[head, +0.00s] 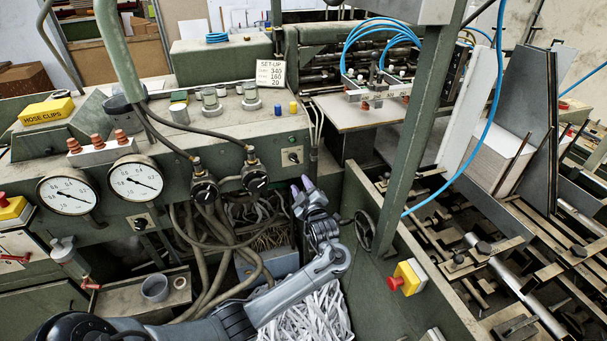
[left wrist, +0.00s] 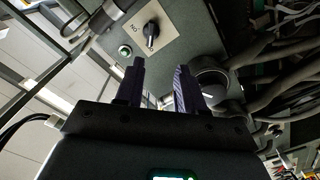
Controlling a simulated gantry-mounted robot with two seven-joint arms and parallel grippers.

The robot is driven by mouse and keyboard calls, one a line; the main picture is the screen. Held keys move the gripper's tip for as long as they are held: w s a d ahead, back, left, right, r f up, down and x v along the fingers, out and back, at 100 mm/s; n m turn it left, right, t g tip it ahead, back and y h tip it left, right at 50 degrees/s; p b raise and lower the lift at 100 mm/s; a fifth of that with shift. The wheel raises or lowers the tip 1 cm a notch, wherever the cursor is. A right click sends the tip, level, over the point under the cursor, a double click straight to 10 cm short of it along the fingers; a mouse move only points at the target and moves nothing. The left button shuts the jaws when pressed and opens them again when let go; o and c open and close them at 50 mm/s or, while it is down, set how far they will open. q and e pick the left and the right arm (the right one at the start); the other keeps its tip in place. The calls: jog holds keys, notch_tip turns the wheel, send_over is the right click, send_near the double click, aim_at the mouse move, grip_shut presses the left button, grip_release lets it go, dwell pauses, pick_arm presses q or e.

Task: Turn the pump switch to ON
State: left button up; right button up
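A small rotary switch (head: 292,156) with a black knob on a pale plate is on the green panel front, right of the hoses. A black-knobbed switch on a pale plate (left wrist: 151,33) also shows in the left wrist view, beyond my fingertips; its small lettering is hard to read. A similar switch (head: 140,222) sits below the gauges. I cannot read which is labelled pump. My left gripper (head: 301,184) is just below the right-hand switch, pointing up. In the left wrist view its fingers (left wrist: 160,68) are apart with nothing between them. My right gripper is not in view.
Two black valve knobs (head: 255,178) with thick hoses hang left of my left gripper. A handwheel (head: 364,230) and a red-and-yellow emergency stop (head: 407,278) are to its right. Shredded paper (head: 312,317) lies below my forearm. Two gauges (head: 68,195) are farther left.

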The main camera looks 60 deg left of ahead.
aim_at(294, 161)
pick_arm(q)
jog(key=x, duration=0.3)
jog(key=w+x, duration=0.1)
jog(key=x, duration=0.3)
jog(key=r+b+x, duration=0.1)
jog(key=x, duration=0.3)
jog(key=shift+w+d+r, duration=0.1)
jog(key=shift+w+d, duration=0.05)
jog(key=shift+d, duration=0.05)
grip_shut()
